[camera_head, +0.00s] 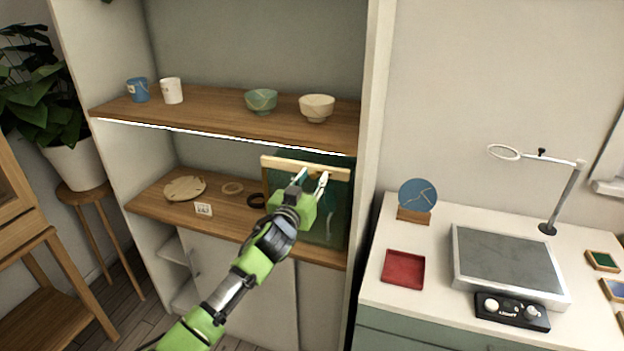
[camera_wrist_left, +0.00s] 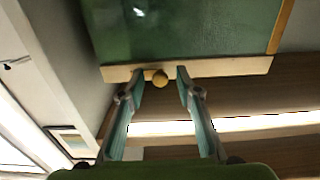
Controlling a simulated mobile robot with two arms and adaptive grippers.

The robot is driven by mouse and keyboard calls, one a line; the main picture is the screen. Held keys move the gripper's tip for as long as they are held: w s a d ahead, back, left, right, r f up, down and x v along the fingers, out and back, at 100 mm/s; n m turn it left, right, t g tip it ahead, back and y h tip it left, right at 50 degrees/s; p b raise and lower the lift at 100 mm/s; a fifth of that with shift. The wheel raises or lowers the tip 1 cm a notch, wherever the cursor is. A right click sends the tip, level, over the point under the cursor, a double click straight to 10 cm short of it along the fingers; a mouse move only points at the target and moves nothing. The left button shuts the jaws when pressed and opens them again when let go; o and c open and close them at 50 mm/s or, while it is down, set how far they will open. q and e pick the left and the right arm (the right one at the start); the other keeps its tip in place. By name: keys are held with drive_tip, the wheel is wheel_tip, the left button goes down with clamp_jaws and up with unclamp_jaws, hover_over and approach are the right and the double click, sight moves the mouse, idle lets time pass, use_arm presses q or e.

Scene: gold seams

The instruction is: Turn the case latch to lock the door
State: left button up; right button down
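The display case (camera_head: 322,236) stands on the lower cabinet shelf, with a green glass door and a pale wooden rail (camera_head: 276,164) along its top. In the left wrist view the glass (camera_wrist_left: 185,30) and the rail (camera_wrist_left: 235,67) fill the upper part. The latch, a small round brass knob (camera_wrist_left: 160,78), sits on the rail. My left gripper (camera_head: 310,178) is at the rail, and it also shows in the left wrist view (camera_wrist_left: 160,73). Its fingers are open, one on each side of the knob, with visible gaps. My right gripper is not in view.
The upper shelf (camera_head: 215,118) with bowls and cups is just above the case. A wooden plate (camera_head: 184,188), rings and a small card lie left of the case. A cabinet side wall (camera_head: 366,160) stands close on the right, with a worktop (camera_head: 440,237) beyond.

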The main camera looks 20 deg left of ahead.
use_arm(q)
clamp_jaws()
drive_tip(key=m+p, duration=0.1)
drive_tip(key=m, duration=0.3)
drive_tip(key=shift+r+m, duration=0.1)
drive_tip(key=shift+m, duration=0.2)
drive_tip(key=m+p, duration=0.1)
drive_tip(key=m, duration=0.3)
drive_tip(key=shift+m, duration=0.3)
drive_tip(key=m+p, duration=0.1)
drive_tip(key=m, duration=0.4)
drive_tip(key=shift+m, duration=1.9)
